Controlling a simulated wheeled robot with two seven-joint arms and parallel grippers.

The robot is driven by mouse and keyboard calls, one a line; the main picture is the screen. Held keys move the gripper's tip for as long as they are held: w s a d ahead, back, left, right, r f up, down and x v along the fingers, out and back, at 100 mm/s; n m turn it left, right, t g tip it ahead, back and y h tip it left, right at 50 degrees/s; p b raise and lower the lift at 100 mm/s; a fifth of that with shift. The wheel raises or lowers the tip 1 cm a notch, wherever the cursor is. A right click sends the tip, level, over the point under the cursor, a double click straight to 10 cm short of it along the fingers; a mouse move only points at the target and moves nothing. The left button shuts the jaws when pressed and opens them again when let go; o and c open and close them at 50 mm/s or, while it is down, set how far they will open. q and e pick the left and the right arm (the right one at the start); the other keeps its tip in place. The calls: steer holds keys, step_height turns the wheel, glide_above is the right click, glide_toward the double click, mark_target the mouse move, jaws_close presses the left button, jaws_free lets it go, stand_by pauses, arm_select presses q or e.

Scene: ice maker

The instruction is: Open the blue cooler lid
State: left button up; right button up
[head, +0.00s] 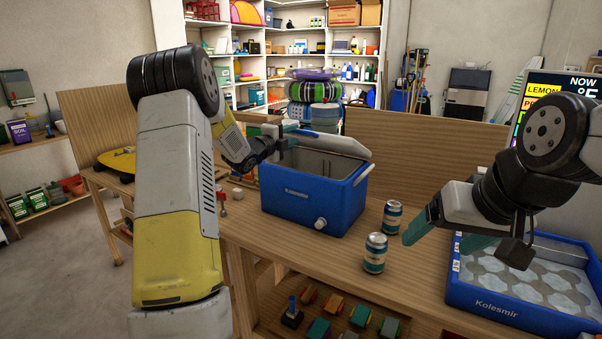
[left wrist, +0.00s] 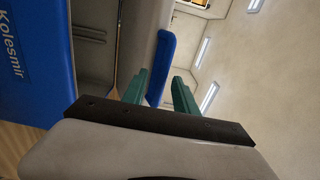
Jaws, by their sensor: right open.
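The blue cooler (head: 300,205) stands on the workbench, its front facing me. Its lid (head: 328,143) is raised and tilted back, with the grey interior showing below it. My left gripper (head: 283,135) is at the lid's left end. Its green fingers (left wrist: 160,92) are apart, with the lid's edge near the left finger and a gap by the right one. My right gripper (head: 445,237) is open and empty above the bench, right of the cans.
Two cans, one (head: 392,217) behind the other (head: 375,253), stand right of the cooler. A blue ice tray (head: 505,308) sits at the bench's right. A wooden back panel (head: 425,150) stands behind the cooler. Small items lie left of the cooler.

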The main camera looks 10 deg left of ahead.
arm_select(q)
steer(key=shift+v, duration=2.5)
